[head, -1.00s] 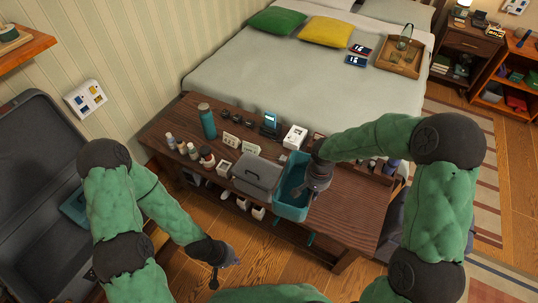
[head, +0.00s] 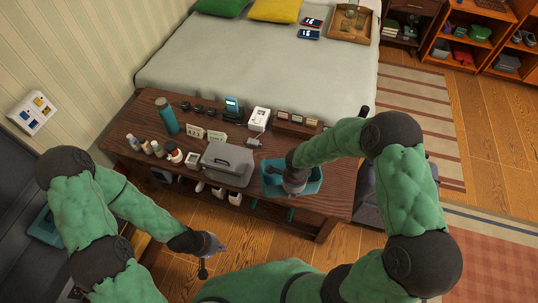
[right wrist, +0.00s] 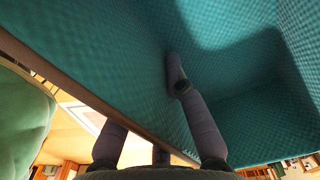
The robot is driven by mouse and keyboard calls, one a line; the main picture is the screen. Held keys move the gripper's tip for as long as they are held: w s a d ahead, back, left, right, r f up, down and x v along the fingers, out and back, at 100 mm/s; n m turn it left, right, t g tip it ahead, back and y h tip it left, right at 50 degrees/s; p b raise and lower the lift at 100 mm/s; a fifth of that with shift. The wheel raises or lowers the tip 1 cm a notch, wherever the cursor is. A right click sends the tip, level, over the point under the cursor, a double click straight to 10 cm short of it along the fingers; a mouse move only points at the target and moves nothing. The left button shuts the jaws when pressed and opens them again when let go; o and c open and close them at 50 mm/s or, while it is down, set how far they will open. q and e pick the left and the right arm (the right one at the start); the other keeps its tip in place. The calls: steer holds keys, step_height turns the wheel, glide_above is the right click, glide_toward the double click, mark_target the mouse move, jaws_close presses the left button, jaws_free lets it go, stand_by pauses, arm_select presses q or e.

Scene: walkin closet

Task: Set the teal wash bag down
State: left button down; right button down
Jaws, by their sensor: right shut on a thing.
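The teal wash bag (head: 314,187) is an open, box-shaped bag at the front edge of the dark wooden bench (head: 340,205), right of a grey lidded box. My right gripper (head: 295,180) is over it, shut on its wall. In the right wrist view one finger lies against the bag's teal inside (right wrist: 250,110), and another shows outside the rim. The bag looks empty where I can see in. Whether its base rests on the bench is hidden. My left gripper (head: 209,255) is open and empty, low in front of the bench.
The grey lidded box (head: 228,160) stands left of the bag, with a gap. A small rack (head: 296,122), a white box (head: 258,119) and bottles stand behind and left. The bench's right end is clear. An open dark suitcase lies at the far left.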

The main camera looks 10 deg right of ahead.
mark_target(311, 179)
steer(key=shift+w+d, duration=0.1)
steer(key=w+d+f, duration=0.1)
steer(key=d, duration=0.1)
steer(key=w+d+f, duration=0.2)
steer(key=d, duration=0.1)
steer(key=w+d+f+b, duration=0.1)
steer(key=w+d, duration=0.1)
steer(key=shift+d+f, duration=0.15)
steer(key=shift+d, duration=0.2)
steer(key=d+f, duration=0.1)
steer(key=w+d+f+b, duration=0.1)
steer(key=f, duration=0.1)
steer(key=w+d+f, duration=0.1)
steer(key=f, duration=0.1)
steer(key=shift+w+d+b, duration=0.15)
steer(key=shift+d+b, duration=0.05)
steer(key=shift+b, duration=0.15)
steer(key=shift+w+d+f, duration=0.1)
steer(key=shift+d+f, duration=0.1)
steer(key=shift+f, duration=0.1)
step_height(311, 179, down, 3)
steer(key=shift+f+b, duration=0.1)
steer(key=shift+b, duration=0.7)
steer(key=shift+f, duration=0.1)
steer(key=c, duration=1.3)
jaws_free()
